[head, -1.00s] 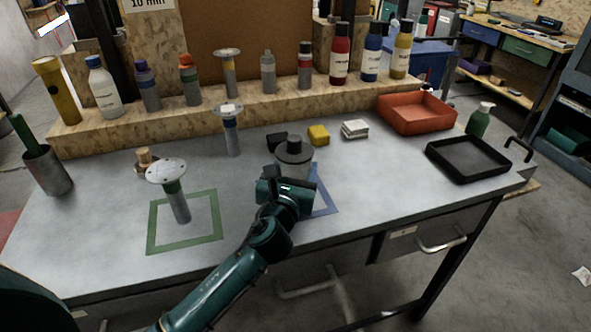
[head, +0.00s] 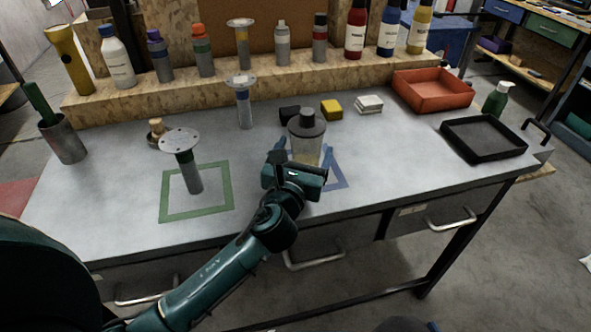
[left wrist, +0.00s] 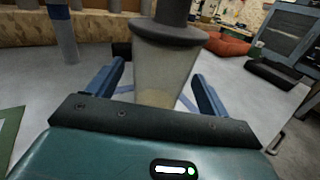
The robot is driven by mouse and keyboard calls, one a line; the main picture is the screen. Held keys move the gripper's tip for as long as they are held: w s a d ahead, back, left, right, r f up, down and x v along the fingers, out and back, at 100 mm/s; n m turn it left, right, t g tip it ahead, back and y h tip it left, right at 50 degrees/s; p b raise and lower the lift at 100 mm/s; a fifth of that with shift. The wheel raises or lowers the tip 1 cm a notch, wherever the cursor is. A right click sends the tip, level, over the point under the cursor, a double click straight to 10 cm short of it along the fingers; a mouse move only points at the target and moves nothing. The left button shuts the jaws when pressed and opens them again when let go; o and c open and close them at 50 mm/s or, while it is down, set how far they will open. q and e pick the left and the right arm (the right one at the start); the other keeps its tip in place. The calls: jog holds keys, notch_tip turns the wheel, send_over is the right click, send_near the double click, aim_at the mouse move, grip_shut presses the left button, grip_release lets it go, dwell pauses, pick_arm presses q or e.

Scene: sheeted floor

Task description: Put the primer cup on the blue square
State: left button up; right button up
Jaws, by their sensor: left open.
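The primer cup (head: 306,148), a translucent cup with a pale filling and a dark lid, stands upright in the head view. It also shows in the left wrist view (left wrist: 165,72). The blue square (head: 339,181) is an outline on the bench; its right part shows beside the cup, and the rest is hidden by my gripper and the cup. I cannot tell whether the cup's base is fully inside it. My left gripper (head: 301,158) is open, with one finger on each side of the cup and visible gaps in the wrist view (left wrist: 165,88). My right gripper is not in view.
A green square (head: 228,187) with a disc-topped stand (head: 187,160) lies to the left. Behind are a yellow block (head: 331,110) and a white stack (head: 369,104). A red tray (head: 433,92) and black tray (head: 484,138) are at the right. Bottles line the back ledge.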

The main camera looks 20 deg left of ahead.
pick_arm(q)
jog(key=s, duration=0.8)
jog(key=shift+s+d, duration=0.3)
